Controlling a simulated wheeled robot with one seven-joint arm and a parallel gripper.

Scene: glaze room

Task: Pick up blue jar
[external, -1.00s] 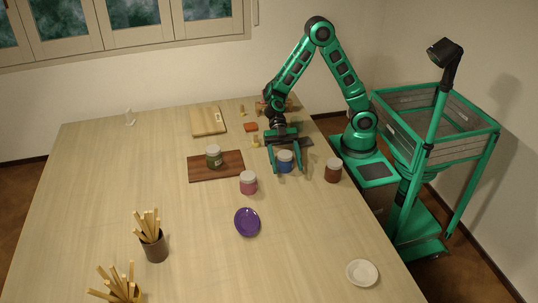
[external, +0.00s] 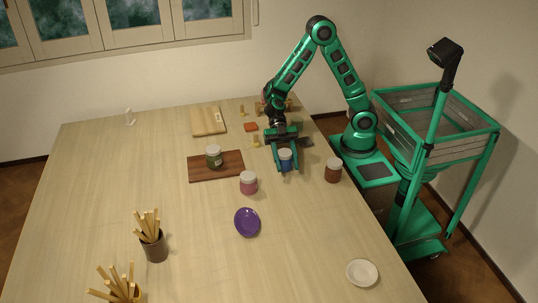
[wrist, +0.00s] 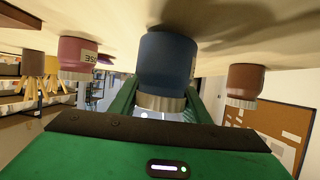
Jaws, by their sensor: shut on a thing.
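The blue jar (external: 286,163) with a pale lid stands upright on the table near its right side. My gripper (external: 286,166) is shut on it, with one green finger on each side. In the wrist view, which appears upside down, the blue jar (wrist: 168,62) sits between the green fingers (wrist: 163,98). Its base appears to be at the table surface; I cannot tell any gap.
A pink jar (external: 248,184) stands to the left and a brown jar (external: 333,171) to the right. A green jar (external: 214,158) stands on a dark board (external: 231,172). A purple plate (external: 247,229) lies nearer the camera. The table's right edge is close.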

